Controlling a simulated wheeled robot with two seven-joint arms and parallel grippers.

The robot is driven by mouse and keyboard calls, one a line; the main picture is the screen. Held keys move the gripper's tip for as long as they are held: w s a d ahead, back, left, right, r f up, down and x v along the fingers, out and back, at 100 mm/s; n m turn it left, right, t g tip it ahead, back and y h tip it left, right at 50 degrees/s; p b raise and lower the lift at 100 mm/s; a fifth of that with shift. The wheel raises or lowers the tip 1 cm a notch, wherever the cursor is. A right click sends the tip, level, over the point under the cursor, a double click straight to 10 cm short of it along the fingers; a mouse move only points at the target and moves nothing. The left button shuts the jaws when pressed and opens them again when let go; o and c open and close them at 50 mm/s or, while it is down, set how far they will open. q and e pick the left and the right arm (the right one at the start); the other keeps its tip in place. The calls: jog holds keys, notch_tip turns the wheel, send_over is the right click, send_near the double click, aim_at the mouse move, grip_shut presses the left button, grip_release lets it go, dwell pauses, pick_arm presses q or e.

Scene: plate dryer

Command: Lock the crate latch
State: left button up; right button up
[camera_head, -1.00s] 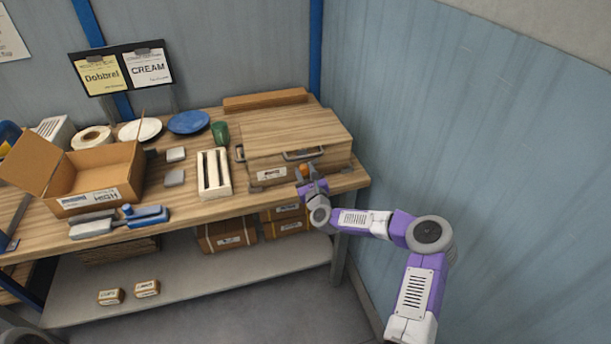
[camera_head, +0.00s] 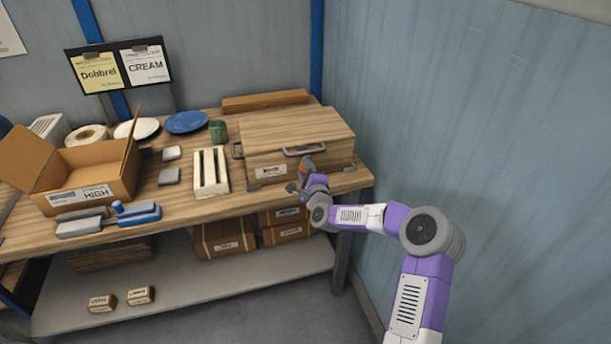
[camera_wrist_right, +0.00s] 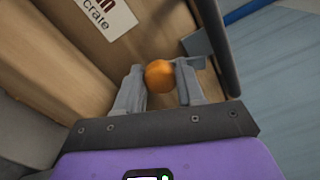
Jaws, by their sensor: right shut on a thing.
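The wooden crate (camera_head: 325,128) stands at the right end of the workbench with its lid down. It has a dark handle on its front and a label reading "crate" in the right wrist view (camera_wrist_right: 96,14). An orange latch knob (camera_head: 305,164) is on the crate's front, below the handle; it also shows in the right wrist view (camera_wrist_right: 159,76). My right gripper (camera_head: 304,182) is at the crate's front, its fingers on either side of the knob and shut on it. The fingers partly hide the latch. My left gripper is not in view.
A white slotted rack (camera_head: 210,172), a green cup (camera_head: 217,130) and a blue plate (camera_head: 187,122) are left of the crate. An open cardboard box (camera_head: 100,168) stands farther left. A blue wall (camera_head: 480,150) rises close on the right.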

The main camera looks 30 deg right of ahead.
jog(key=shift+f+n+b, duration=0.1)
jog(key=shift+n+b, duration=1.25)
jog(key=shift+n, duration=0.75)
jog(key=o, duration=1)
jog(key=shift+s, duration=0.1)
jog(key=p+v, duration=0.1)
jog(key=v, duration=0.6)
jog(key=shift+s, duration=0.2)
jog(key=shift+a, duration=0.15)
